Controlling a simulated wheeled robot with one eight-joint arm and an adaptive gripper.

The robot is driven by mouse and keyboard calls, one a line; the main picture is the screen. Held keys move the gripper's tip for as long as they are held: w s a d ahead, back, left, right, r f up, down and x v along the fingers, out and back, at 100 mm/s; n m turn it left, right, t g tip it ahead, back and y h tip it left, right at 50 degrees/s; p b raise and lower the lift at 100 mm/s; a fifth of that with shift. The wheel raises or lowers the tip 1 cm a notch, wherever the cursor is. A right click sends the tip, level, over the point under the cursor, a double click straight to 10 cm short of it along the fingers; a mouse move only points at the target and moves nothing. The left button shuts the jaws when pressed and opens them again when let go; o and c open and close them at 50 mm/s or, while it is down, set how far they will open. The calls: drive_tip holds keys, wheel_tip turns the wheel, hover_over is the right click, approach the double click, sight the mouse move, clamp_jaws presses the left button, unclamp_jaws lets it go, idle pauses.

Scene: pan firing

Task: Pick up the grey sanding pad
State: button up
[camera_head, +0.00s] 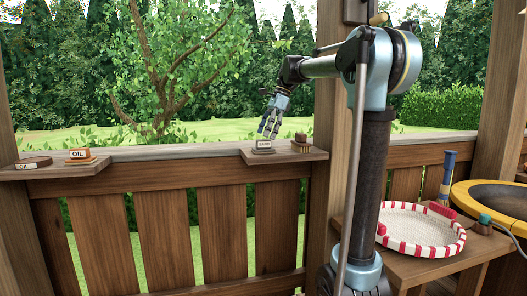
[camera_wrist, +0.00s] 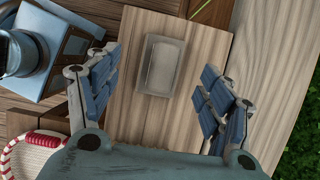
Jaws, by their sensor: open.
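The grey sanding pad (camera_head: 263,147) is a small block with a pale label on its front. It sits on a wooden shelf (camera_head: 247,157) on the fence rail. My gripper (camera_head: 268,133) points down just above the pad, with its fingers spread. In the wrist view the pad (camera_wrist: 162,66) shows as a grey rectangle on the planks, lying between and slightly beyond the two blue fingers (camera_wrist: 160,78). Nothing is held. Whether a fingertip touches the pad cannot be told.
A brown brush-like block (camera_head: 301,143) stands just right of the pad. Orange-and-white "OIL" block (camera_head: 80,155) and a brown round item (camera_head: 34,162) sit on the left shelf. A red-and-white rimmed tray (camera_head: 425,228) is on the lower right table. A wooden post rises behind my arm.

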sight(264, 143)
drive_tip(key=shift+w+x, duration=0.15)
drive_tip(key=shift+x, duration=1.15)
drive_tip(key=shift+w+x, duration=0.1)
drive_tip(key=shift+x, duration=1.15)
drive_tip(key=shift+d+f, duration=0.1)
drive_tip(key=shift+d, duration=0.05)
drive_tip(key=c, duration=1.2)
